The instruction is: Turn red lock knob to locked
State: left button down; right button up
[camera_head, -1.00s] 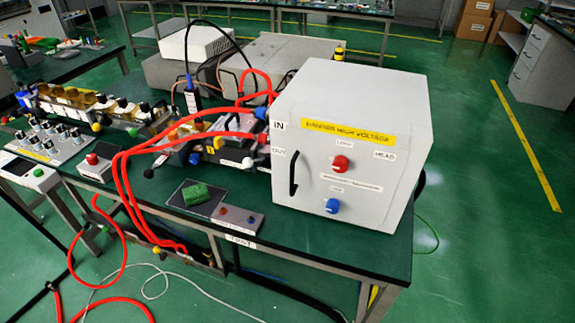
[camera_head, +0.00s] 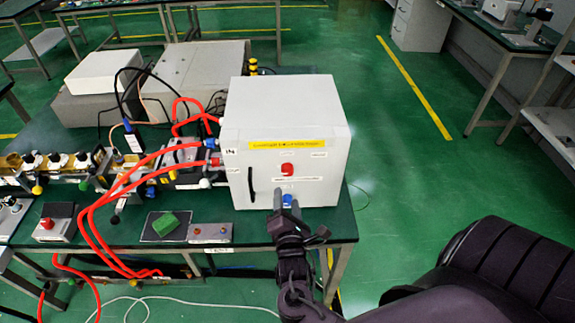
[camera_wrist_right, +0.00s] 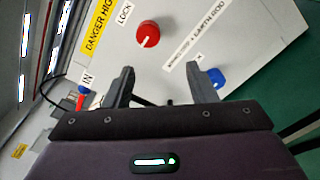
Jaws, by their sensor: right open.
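The red lock knob (camera_head: 287,170) is on the front face of a white cabinet (camera_head: 240,165), above a blue knob (camera_head: 288,200). My right gripper (camera_head: 287,194) is open and empty in front of the cabinet, just below the red knob and overlapping the blue knob in the head view. In the right wrist view the red knob (camera_wrist_right: 148,34) shows ahead of the open fingers (camera_wrist_right: 163,80), with a white mark on its rim. The LOCK label (camera_wrist_right: 125,13) is beside it. The blue knob (camera_wrist_right: 215,78) is next to one finger. My left gripper is out of view.
A black handle (camera_head: 251,185) is on the cabinet's left side. Red hoses (camera_head: 125,185) run left from the cabinet. The floor right of the table is clear.

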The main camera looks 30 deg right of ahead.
aim_at(288, 174)
jog(key=shift+n+h, duration=0.4)
jog(key=shift+h, duration=0.1)
jog(key=w+d, duration=0.1)
jog(key=w, duration=0.1)
jog(key=w+d+r+p, duration=0.2)
jog(key=w+d, duration=0.1)
jog(key=shift+w+r, duration=0.15)
jog(key=shift+w, duration=0.15)
jog(key=shift+w+d, duration=0.3)
jog(key=shift+w, duration=0.15)
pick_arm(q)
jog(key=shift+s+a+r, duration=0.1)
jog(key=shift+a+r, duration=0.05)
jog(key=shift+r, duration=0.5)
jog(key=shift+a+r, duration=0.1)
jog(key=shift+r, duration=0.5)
pick_arm(e)
jog(key=c, duration=1)
